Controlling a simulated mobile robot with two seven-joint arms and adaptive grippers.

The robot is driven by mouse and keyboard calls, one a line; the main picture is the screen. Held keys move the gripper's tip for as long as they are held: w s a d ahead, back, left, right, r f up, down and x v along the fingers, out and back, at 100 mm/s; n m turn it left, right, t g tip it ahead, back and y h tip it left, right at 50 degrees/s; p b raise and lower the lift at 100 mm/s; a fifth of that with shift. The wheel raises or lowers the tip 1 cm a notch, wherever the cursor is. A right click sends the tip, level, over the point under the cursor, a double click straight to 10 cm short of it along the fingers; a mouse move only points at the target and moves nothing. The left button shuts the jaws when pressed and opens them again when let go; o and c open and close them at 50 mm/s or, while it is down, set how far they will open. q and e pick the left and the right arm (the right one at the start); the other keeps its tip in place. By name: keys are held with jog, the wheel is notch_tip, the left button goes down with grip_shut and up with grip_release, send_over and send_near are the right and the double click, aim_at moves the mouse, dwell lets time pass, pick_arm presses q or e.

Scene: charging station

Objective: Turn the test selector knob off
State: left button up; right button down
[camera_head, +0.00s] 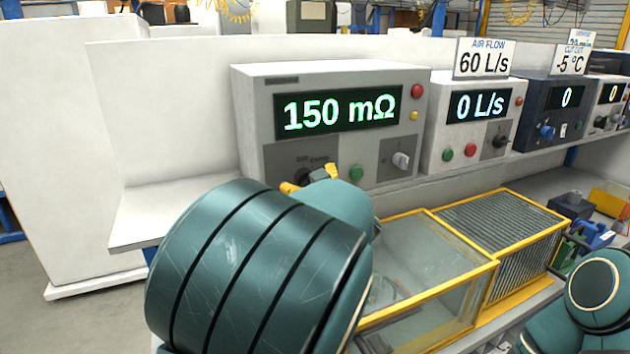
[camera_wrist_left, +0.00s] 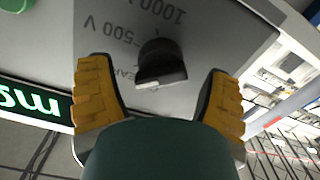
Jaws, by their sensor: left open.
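The tester (camera_head: 249,120) is a light grey box with a green display reading 150 mΩ. Its black selector knob shows in the left wrist view (camera_wrist_left: 162,62), on a dark grey panel. The picture there is inverted. The knob's white mark is at its lower edge, near partly hidden lettering that starts "EA"; "500 V" and "1000 V" are on the opposite side. My left gripper (camera_head: 311,179) is at the panel, partly covering the knob in the head view. Its yellow-padded fingers (camera_wrist_left: 161,92) are apart, one on each side of the knob, without visible contact. My right gripper is not visible.
A green button (camera_head: 356,173) and a grey switch (camera_head: 401,159) sit right of the knob. A 0 L/s meter (camera_head: 438,130) stands beside the tester. A yellow-framed clear case (camera_head: 497,262) stands below, in front. Part of my right arm shows at lower right.

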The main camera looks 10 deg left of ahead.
pick_arm(q)
jog(key=shift+w+a, duration=0.4)
jog(key=shift+w, duration=0.15)
jog(key=c, duration=1.2)
jog(key=shift+n, duration=0.4)
jog(key=n+b, duration=0.2)
jog(key=n, duration=0.1)
jog(key=shift+a+f+n, duration=0.1)
jog(key=shift+f+n, duration=0.1)
jog(key=shift+n, duration=0.1)
jog(key=n+b, duration=0.2)
jog(key=n, duration=0.1)
jog(key=shift+s+n+b, duration=0.1)
jog(key=shift+n+b, duration=0.2)
jog(key=shift+n, duration=0.1)
jog(key=shift+n+b, duration=0.5)
jog(key=shift+n, duration=0.4)
